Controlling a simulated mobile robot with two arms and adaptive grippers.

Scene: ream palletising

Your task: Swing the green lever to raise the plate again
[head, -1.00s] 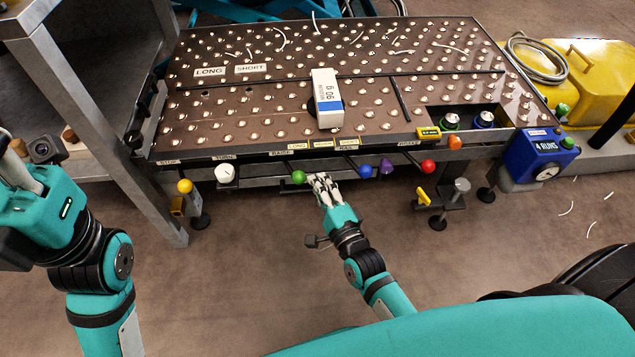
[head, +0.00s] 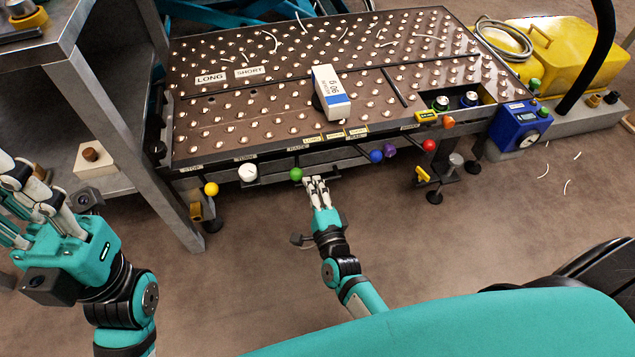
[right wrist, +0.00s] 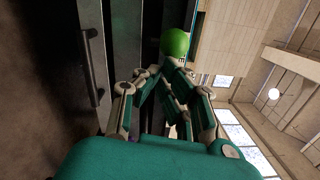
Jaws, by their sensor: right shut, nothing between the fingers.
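The green lever's ball knob (head: 296,174) sticks out from the front edge of the ball-studded table (head: 215,135), under a label that seems to read RAISE. My right gripper (head: 315,183) is shut and empty, just to the right of the green knob. In the right wrist view the green knob (right wrist: 175,42) shows just beyond the fingertips; I cannot tell whether they touch it. I cannot make out a separate plate. My left gripper (head: 35,190) is at the left edge, partly cut off, away from the table; its opening is unclear.
A white and blue ream (head: 331,95) lies on the table top. A grey metal rack (head: 160,150) stands left.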

